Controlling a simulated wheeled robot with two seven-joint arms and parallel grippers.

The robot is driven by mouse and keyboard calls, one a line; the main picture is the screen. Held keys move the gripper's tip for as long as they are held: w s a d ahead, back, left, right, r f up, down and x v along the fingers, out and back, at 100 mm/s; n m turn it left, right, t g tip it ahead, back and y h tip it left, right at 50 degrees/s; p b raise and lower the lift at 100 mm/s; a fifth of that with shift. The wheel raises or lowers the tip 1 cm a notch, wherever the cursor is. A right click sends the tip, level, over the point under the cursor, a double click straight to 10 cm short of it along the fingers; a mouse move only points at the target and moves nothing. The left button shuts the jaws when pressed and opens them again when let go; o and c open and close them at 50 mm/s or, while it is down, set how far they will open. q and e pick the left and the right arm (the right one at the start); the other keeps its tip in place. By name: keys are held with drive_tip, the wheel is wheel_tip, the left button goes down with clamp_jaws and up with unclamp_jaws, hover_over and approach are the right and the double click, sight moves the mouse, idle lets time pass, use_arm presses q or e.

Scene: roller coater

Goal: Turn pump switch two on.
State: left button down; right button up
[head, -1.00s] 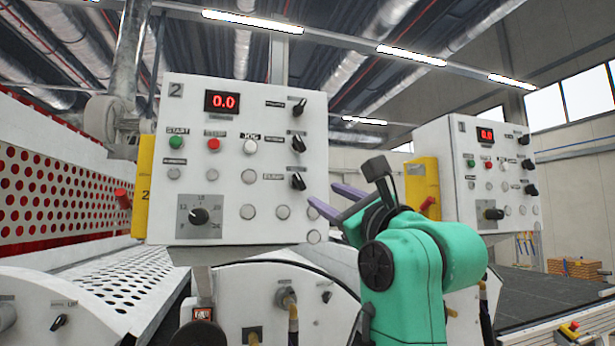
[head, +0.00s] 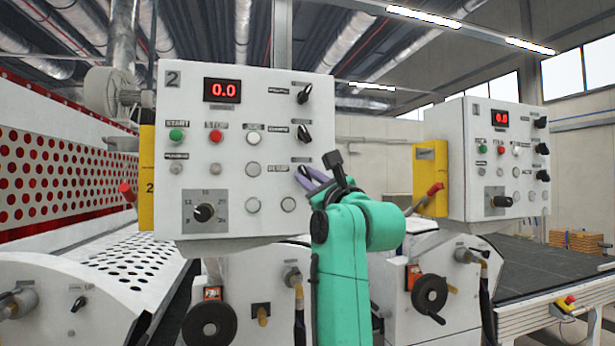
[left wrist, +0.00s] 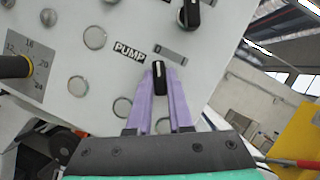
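Panel two (head: 235,215) is a white box marked "2" with a red 0.0 display. In the left wrist view the pump switch (left wrist: 158,78) is a black knob beside a PUMP label (left wrist: 130,52). Its white mark points toward the top of that picture. My left gripper (head: 306,174) is at the panel's right side and covers this switch in the head view. In the left wrist view its purple fingers (left wrist: 159,88) are open, one on either side of the knob. Whether they touch it I cannot tell. My right gripper is not in view.
Two similar black switches (head: 304,133) sit above on the same panel. A second panel marked "1" (head: 470,170) stands to the right, with a yellow box (head: 429,175) on its side. Handwheels (head: 430,293) are below. A perforated red and white guard (head: 60,185) is on the left.

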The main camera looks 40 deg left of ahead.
use_arm(q)
drive_tip(key=shift+s+r, duration=0.1)
drive_tip(key=shift+s+a+r+m+t+h+b, duration=0.1)
drive_tip(key=shift+m+t+h+b, duration=1.05)
drive_tip(key=shift+m, duration=1.7)
drive_tip(key=shift+s+f+m+t+h+b, duration=0.1)
drive_tip(key=shift+m+t+h+b, duration=0.35)
drive_tip(key=shift+m+t+b, duration=1.5)
drive_tip(key=shift+s+a+r+m+t+h+b, duration=0.1)
drive_tip(key=shift+m+t+h+b, duration=0.55)
drive_tip(key=shift+m+b, duration=2.25)
drive_tip(key=shift+m+h+p, duration=0.25)
drive_tip(key=shift+m+p, duration=0.6)
drive_tip(key=shift+m, duration=0.35)
drive_tip(key=c, duration=0.8)
unclamp_jaws()
drive_tip(key=shift+w+d, duration=0.1)
drive_tip(key=shift+d, duration=0.1)
